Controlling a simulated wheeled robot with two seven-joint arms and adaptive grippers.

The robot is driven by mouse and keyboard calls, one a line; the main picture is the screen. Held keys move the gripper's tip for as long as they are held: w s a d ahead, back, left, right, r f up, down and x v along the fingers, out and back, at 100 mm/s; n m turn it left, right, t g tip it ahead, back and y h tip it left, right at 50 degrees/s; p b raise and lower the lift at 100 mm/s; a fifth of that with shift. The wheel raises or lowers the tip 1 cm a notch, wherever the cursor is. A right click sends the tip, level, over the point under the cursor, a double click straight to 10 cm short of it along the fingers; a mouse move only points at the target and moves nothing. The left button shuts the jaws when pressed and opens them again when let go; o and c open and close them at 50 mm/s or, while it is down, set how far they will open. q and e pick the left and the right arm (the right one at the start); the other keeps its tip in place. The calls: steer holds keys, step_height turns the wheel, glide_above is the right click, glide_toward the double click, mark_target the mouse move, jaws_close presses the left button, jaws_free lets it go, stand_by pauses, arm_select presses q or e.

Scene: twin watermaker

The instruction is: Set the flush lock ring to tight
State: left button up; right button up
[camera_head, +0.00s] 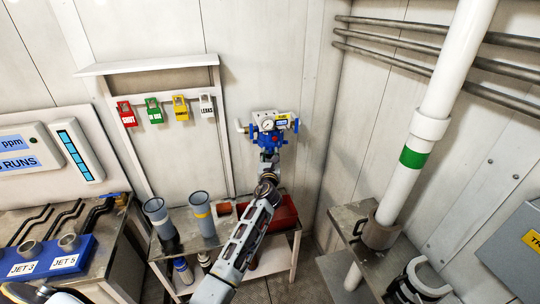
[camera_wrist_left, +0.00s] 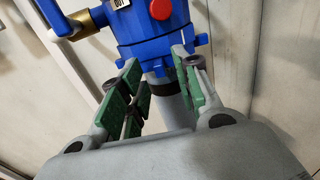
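A blue unit (camera_head: 268,127) with a round gauge and a red button hangs on the back wall. My left gripper (camera_head: 269,158) is just below it. In the left wrist view the blue body (camera_wrist_left: 158,35) fills the top, with a dark band and a grey cylinder (camera_wrist_left: 168,92) under it. The green-padded fingers of my left gripper (camera_wrist_left: 163,85) stand open on either side of the cylinder, with gaps visible. I cannot tell which part is the flush lock ring, and no tight mark is readable.
A bench with two grey cups (camera_head: 201,214) and a red tray (camera_head: 284,214) stands below the unit. Coloured tags hang on a rack (camera_head: 150,66) to its left. A white pipe (camera_head: 440,90) with a green band stands at the right, beside a grey box (camera_head: 515,250).

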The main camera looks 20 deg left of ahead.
arm_select(q)
steer(key=shift+w+a, duration=0.15)
steer(key=shift+w, duration=0.35)
steer(key=shift+c, duration=0.5)
jaws_close()
